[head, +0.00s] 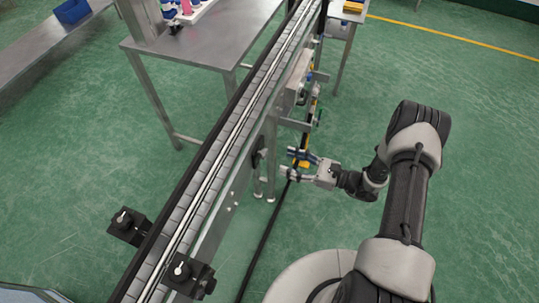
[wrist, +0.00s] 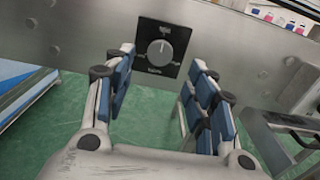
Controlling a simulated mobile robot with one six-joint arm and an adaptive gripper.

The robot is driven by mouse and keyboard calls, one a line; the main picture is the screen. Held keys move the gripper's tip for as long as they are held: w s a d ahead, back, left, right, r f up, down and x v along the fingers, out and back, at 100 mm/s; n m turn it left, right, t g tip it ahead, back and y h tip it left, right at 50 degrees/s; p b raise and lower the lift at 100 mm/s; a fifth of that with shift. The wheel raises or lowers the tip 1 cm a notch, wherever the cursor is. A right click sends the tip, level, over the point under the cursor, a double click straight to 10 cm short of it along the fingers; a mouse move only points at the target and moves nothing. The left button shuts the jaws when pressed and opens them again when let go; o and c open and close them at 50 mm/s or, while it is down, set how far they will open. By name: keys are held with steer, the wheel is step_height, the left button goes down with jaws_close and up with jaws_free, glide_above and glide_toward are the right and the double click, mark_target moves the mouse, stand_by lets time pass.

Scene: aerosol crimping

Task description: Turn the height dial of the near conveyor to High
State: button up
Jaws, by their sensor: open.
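The height dial (wrist: 161,51) is a round silver knob on a square black plate, fixed to the grey metal side of the near conveyor (wrist: 75,33). A light mark on the knob points about straight up in the wrist view; the small lettering around it is too blurred to read. My gripper (wrist: 163,72) is open, its blue-padded fingers on the left and right of the dial in that view, apart from the knob. In the head view, my gripper (head: 298,165) is to the right of the near conveyor (head: 205,173), beside its side wall. I cannot make out the dial clearly there.
Two black brackets with light knobs (head: 128,224) (head: 190,274) stick out at the conveyor's near end. A metal table (head: 205,45) stands behind on the left. A black cable (head: 262,245) runs along the green floor. Open floor lies to the right.

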mark_target(263, 154)
steer(key=x, duration=0.7)
steer(key=shift+a+b, duration=0.35)
steer(key=shift+w, duration=0.1)
steer(key=shift+c, duration=0.2)
steer(key=c, duration=1)
steer(key=shift+c, duration=0.2)
